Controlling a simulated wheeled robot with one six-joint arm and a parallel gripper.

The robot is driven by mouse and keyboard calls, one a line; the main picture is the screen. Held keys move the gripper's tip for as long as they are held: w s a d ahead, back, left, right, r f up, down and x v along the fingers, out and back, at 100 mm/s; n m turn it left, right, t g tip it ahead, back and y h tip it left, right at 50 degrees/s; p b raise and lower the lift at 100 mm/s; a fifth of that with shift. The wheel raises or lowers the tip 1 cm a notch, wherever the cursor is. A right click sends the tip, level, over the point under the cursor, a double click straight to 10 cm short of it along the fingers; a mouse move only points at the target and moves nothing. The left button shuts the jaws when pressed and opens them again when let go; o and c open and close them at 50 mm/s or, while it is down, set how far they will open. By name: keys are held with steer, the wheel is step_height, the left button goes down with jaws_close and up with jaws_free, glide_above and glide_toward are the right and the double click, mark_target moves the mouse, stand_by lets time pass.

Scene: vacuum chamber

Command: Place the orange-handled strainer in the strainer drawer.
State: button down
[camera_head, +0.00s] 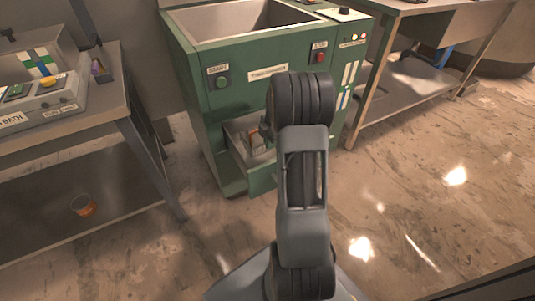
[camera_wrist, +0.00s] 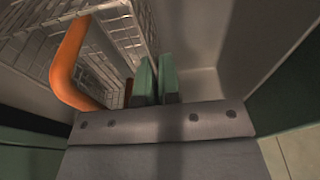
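The orange-handled strainer (camera_wrist: 122,35) is a wire-mesh basket at the upper left of the wrist view. Its curved orange handle (camera_wrist: 62,72) loops on the left of my fingers. My gripper (camera_wrist: 157,75) has two green fingers close together, directly right of the mesh. Whether anything is pinched between their tips is hidden. The strainer drawer (camera_head: 262,181) is pulled out low at the front of the green machine. A small part of the strainer (camera_head: 256,139) shows inside it. My arm covers the drawer's right side, and the gripper is mostly hidden there.
The green machine (camera_head: 222,120) has START and STOP buttons and an open basin on top. A table (camera_head: 110,112) with a bath unit stands at left, with a small orange cup-like object (camera_head: 83,206) on its lower shelf. Another table (camera_head: 400,102) stands at right. The right floor is clear.

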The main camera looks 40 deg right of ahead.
mark_target(268, 151)
steer(key=shift+a+f, duration=0.2)
steer(key=shift+f, duration=0.1)
steer(key=shift+w+a+f+b, duration=0.15)
steer(key=shift+f+b, duration=0.3)
steer(key=shift+f, duration=0.45)
steer(key=shift+s+a+f+b, duration=0.1)
steer(key=shift+f+b, duration=0.3)
steer(key=shift+f, duration=0.5)
steer(key=shift+f, duration=0.1)
